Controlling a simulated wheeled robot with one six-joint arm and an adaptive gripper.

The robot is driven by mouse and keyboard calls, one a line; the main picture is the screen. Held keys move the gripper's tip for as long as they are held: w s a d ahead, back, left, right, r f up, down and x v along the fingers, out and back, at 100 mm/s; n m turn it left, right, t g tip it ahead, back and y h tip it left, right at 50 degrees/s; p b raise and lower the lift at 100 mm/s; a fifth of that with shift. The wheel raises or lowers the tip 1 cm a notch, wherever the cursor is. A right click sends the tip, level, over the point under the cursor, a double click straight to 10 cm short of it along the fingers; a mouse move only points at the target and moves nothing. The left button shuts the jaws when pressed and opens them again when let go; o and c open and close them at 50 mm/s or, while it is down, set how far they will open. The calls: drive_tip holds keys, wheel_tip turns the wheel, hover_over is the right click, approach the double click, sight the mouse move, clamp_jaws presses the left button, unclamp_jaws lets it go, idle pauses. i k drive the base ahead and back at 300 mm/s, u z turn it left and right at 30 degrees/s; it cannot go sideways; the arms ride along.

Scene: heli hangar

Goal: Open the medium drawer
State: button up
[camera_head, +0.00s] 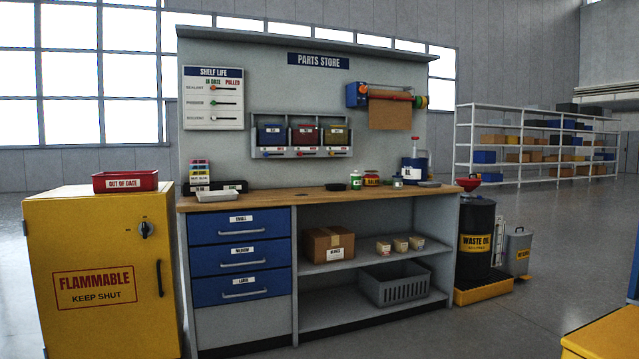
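The medium drawer (220,259) is the middle one of three blue drawers at the left of the workbench. Its white label reads like "MEDIUM", and a metal bar handle (240,264) runs across its front. It is shut, its front level with its neighbours. The top drawer (208,229), labelled "SMALL" or similar, and the bottom drawer (210,291), labelled "LARGE", are also shut. The small label text is hard to read. My gripper is not in view.
A yellow flammables cabinet (95,320) stands close to the drawers' left, with a red out-of-date tray (125,181) on top. The wooden worktop (300,197) holds small items. Open shelves (350,262) sit right of the drawers. Grey floor (430,335) in front is clear. A yellow edge (605,335) shows lower right.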

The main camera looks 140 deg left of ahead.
sight(210, 261)
drive_tip(key=u, duration=5.1)
drive_tip(key=i, duration=2.3)
drive_tip(key=u, duration=0.45)
